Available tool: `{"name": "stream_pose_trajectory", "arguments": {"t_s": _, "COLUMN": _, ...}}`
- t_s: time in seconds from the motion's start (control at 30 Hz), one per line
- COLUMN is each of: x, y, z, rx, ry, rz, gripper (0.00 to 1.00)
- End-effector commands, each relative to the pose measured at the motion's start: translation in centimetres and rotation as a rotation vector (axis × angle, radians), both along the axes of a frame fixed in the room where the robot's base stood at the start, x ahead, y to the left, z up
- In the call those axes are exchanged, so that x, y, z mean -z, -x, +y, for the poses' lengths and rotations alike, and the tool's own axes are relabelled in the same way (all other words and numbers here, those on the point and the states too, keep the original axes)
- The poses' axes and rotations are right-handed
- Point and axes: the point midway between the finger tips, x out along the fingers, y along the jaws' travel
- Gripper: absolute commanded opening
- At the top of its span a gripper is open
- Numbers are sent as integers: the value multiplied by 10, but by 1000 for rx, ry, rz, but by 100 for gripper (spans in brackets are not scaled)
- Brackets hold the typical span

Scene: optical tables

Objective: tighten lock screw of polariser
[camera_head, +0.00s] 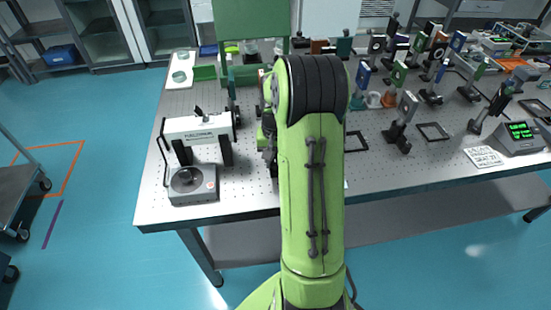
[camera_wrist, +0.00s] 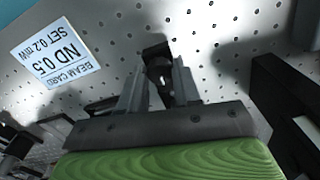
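In the wrist view, my gripper (camera_wrist: 160,78) points down at the table, its two grey fingers apart. A small dark part (camera_wrist: 156,52) shows between and just beyond the fingertips. I cannot tell whether the fingers touch it, or whether it is the lock screw or another part of a mount. In the head view my green arm hides my gripper and the table spot beneath it. I cannot pick out the polariser for certain among the optics there.
A beam card (camera_wrist: 57,57) lies on the perforated table (camera_wrist: 225,30). A dark block (camera_wrist: 290,100) stands close at the right in the wrist view. The head view shows a white instrument (camera_head: 198,128) left, several mounted optics (camera_head: 398,75) back right, and a green-display meter (camera_head: 521,135) far right.

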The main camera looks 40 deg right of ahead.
Motion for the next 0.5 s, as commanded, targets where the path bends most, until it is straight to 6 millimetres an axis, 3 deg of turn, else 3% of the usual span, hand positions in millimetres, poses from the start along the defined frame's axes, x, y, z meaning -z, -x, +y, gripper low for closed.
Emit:
{"name": "stream_pose_trajectory", "arguments": {"t_s": 0.03, "x": 0, "y": 0, "z": 0, "rx": 0, "ry": 1, "rz": -1, "gripper": 41}}
{"name": "stream_pose_trajectory", "arguments": {"t_s": 0.13, "x": 0, "y": 0, "z": 0, "rx": 1, "ry": 1, "rz": -1, "gripper": 56}}
{"name": "stream_pose_trajectory", "arguments": {"t_s": 0.4, "x": -1, "y": 0, "z": 0, "rx": 1, "ry": 0, "rz": 0, "gripper": 56}}
{"name": "stream_pose_trajectory", "arguments": {"t_s": 0.5, "x": -12, "y": 0, "z": 0, "rx": 1, "ry": 1, "rz": -1, "gripper": 56}}
